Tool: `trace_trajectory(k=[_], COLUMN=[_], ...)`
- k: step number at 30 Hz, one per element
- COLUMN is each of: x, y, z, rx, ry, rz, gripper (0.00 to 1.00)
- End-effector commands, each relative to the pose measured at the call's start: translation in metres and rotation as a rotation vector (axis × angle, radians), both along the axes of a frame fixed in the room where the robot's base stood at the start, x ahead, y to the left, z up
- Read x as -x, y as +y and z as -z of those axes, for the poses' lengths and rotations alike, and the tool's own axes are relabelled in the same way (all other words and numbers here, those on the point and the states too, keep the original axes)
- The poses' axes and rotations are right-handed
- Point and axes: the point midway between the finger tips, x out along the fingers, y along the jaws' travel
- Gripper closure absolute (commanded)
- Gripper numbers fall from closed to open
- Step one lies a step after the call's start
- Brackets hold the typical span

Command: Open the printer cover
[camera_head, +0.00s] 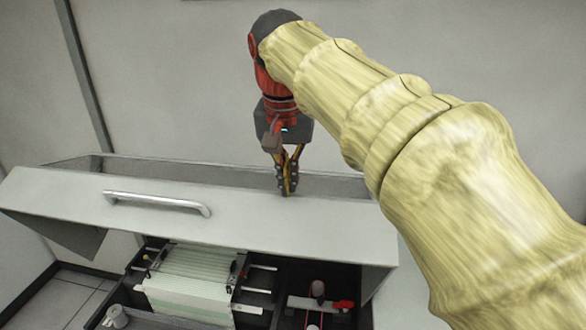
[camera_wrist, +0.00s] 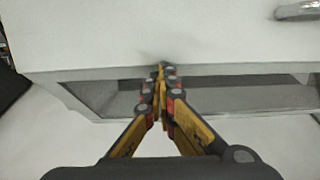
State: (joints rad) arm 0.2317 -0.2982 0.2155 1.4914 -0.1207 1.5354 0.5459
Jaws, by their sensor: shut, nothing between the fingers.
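The printer cover (camera_head: 270,223) is a pale grey panel with a silver bar handle (camera_head: 157,202) on its left half. It stands raised and tilted, with the printer's inside showing below it. My gripper (camera_head: 287,190) is shut and empty, pointing down at the cover's far edge, right of the handle. In the wrist view, the closed fingertips (camera_wrist: 162,70) are at the edge of the cover (camera_wrist: 150,35), and the handle (camera_wrist: 298,11) shows at the top right. I cannot tell whether the fingertips touch the cover.
The printer's open inside holds striped paper (camera_head: 195,275) at the left and a dark compartment with red parts (camera_head: 343,304) at the right. A dark gap runs behind the cover's far edge. A grey wall (camera_head: 180,80) stands behind.

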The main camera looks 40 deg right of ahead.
Motion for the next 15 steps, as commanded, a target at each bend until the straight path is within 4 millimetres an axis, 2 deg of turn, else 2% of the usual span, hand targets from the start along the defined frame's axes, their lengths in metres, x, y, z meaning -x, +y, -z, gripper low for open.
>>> trace_trajectory(k=[1,3,15], x=[0.0032,0.006,0.0102], y=[0.0029,0.006,0.0089], z=[0.0103,0.0135,0.0146], rx=[0.008,0.015,0.028], ry=[-0.005,-0.013,-0.025], rz=[-0.002,-0.002,0.0], gripper=[1.0,1.0,1.0])
